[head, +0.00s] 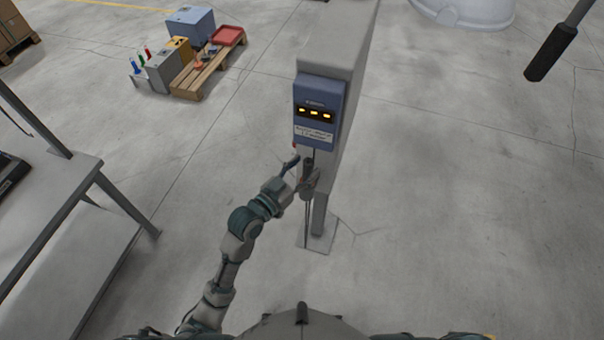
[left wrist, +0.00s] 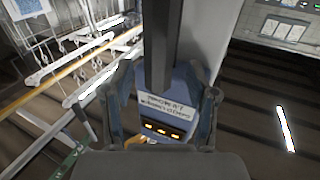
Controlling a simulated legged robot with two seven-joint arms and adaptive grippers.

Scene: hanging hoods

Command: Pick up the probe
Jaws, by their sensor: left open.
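The probe (head: 308,163) is a dark bar hanging below the blue box (head: 318,108) on the front of a grey post. In the left wrist view the probe (left wrist: 163,45) is a dark bar running down from the top edge to the box's white label. My left gripper (head: 302,175) is just below the box, at the probe. In the left wrist view my left gripper (left wrist: 166,100) has its fingers apart, one on each side of the bar in the picture. I cannot tell whether either finger touches it. My right gripper is not in view.
The grey post (head: 338,60) stands on a base plate on the concrete floor. A grey table (head: 55,185) is at the left. A pallet (head: 205,75) with boxes lies at the back left. A black cylinder (head: 551,52) hangs at the upper right. The right floor is clear.

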